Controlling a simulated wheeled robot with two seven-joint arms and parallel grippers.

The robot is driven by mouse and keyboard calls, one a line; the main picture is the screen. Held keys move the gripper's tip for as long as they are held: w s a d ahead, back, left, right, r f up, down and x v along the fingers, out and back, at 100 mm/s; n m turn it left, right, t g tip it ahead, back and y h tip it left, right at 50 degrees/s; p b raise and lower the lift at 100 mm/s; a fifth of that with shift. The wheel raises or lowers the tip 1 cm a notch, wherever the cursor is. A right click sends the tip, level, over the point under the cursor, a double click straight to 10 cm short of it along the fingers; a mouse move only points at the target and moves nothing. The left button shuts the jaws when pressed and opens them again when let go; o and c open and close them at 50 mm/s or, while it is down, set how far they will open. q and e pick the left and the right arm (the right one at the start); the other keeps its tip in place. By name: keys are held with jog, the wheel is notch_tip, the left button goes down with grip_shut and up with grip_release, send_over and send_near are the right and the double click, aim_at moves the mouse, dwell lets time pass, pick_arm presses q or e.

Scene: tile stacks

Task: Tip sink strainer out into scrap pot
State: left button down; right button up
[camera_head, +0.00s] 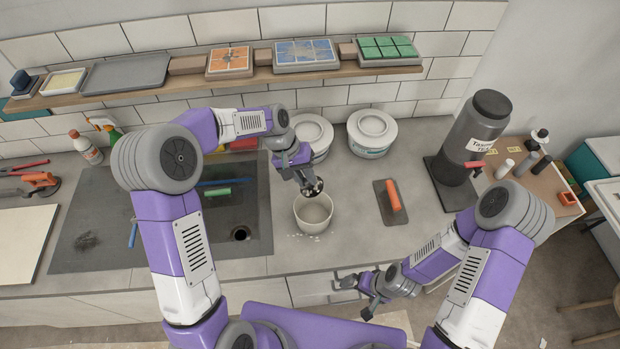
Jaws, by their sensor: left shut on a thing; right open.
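The scrap pot (314,222) is a pale, round, open pot standing upright on the grey counter, right of the sink. My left gripper (308,181) is over the pot's far rim and is shut on the sink strainer (315,187). The strainer is small, dark and metallic, and partly hidden by the fingers. It looks tilted, but I cannot tell whether anything is left in it. Small white bits (303,236) lie on the counter in front of the pot. My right gripper (356,292) is open and empty, low in front of the counter's edge.
The dark sink (90,215) with its drain hole (240,233) lies left of the pot. Two lidded white tubs (372,132) stand behind it.

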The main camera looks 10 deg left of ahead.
pick_arm(q)
jog(key=a+f+h+b, duration=0.1)
jog(key=f+h+b, duration=0.1)
jog(key=h+b, duration=0.3)
jog(key=a+f+m+t+h+b, duration=0.1)
jog(key=f+h+b, duration=0.1)
jog(key=h+b, duration=0.3)
jog(key=a+f+h+b, duration=0.1)
jog(key=f+h+b, duration=0.2)
jog(key=b, duration=0.8)
jog(key=shift+s+a+f+t+h+b, duration=0.1)
jog(key=shift+s+t+h+b, duration=0.1)
jog(key=shift+h, duration=0.45)
jog(key=shift+s+a+t+h+b, duration=0.1)
jog(key=shift+h+b, duration=0.1)
jog(key=shift+h, duration=0.45)
jog(key=shift+f+m+h+b, duration=0.25)
jog(key=shift+m+h+b, duration=0.05)
jog(key=shift+h+b, duration=0.65)
jog(key=shift+h, duration=0.05)
jog(key=shift+f, duration=0.1)
